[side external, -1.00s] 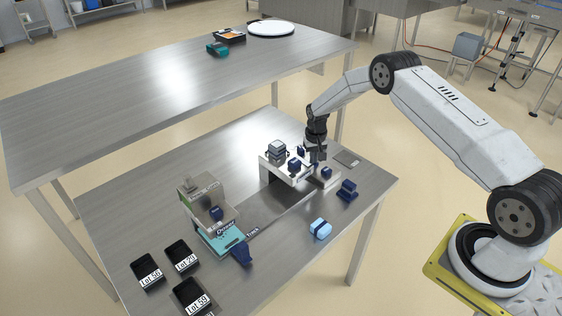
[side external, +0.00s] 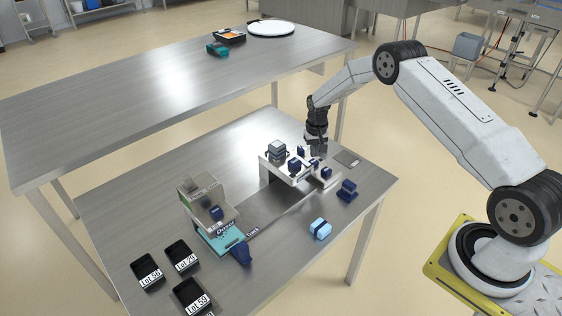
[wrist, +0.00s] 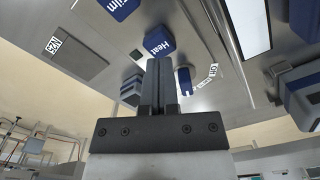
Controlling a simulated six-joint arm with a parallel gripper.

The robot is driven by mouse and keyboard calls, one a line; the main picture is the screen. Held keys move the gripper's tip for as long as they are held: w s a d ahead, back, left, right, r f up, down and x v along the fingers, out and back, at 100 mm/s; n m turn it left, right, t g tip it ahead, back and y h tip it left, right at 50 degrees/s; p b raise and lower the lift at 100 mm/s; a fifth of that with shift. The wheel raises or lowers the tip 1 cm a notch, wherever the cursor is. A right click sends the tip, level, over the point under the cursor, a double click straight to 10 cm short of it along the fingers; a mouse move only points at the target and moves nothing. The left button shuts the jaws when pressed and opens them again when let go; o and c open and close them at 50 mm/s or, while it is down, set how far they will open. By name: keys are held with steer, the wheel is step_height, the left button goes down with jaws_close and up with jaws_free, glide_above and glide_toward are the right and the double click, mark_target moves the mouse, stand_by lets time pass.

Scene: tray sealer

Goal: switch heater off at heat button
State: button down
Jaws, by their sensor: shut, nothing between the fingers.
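The heat button is a blue block labelled "Heat" (wrist: 158,42) in the wrist view, on the light machine surface just beyond my fingertips. My gripper (wrist: 160,62) is shut and empty, its two fingers together and pointing at that button. Its tips overlap the button's lower edge in the picture; I cannot tell whether they touch it. In the side view my gripper (side external: 318,152) is over the right end of the machine's white top (side external: 277,169), among small blue parts. Whether the heater is on or off does not show.
A blue "Trim" block (wrist: 120,8) and a blue lever (wrist: 184,80) beside an "Off" label sit close by. A dark blue stacked part (side external: 347,190) and a light blue block (side external: 320,228) lie nearer on the table. Black lot trays (side external: 181,255) are at the left.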

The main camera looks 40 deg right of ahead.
steer(key=shift+r, duration=0.1)
step_height(320, 180, up, 12)
stand_by(1.5)
steer(key=s+a+r+n+t, duration=0.1)
steer(key=s+a+r+n, duration=0.15)
steer(key=s+a, duration=0.3)
steer(key=s+a+r+n, duration=0.1)
steer(key=s+a+r, duration=0.3)
steer(key=s+a, duration=0.15)
steer(key=s+a+n, duration=0.1)
steer(key=s+a, duration=0.2)
steer(key=s, duration=0.4)
steer(key=s+a+n+t, duration=0.1)
steer(key=s+a, duration=0.2)
steer(key=s, duration=0.5)
steer(key=shift+a+t, duration=0.25)
steer(key=shift+t, duration=0.05)
steer(key=shift+w+r+n, duration=0.1)
steer(key=shift+n, duration=0.15)
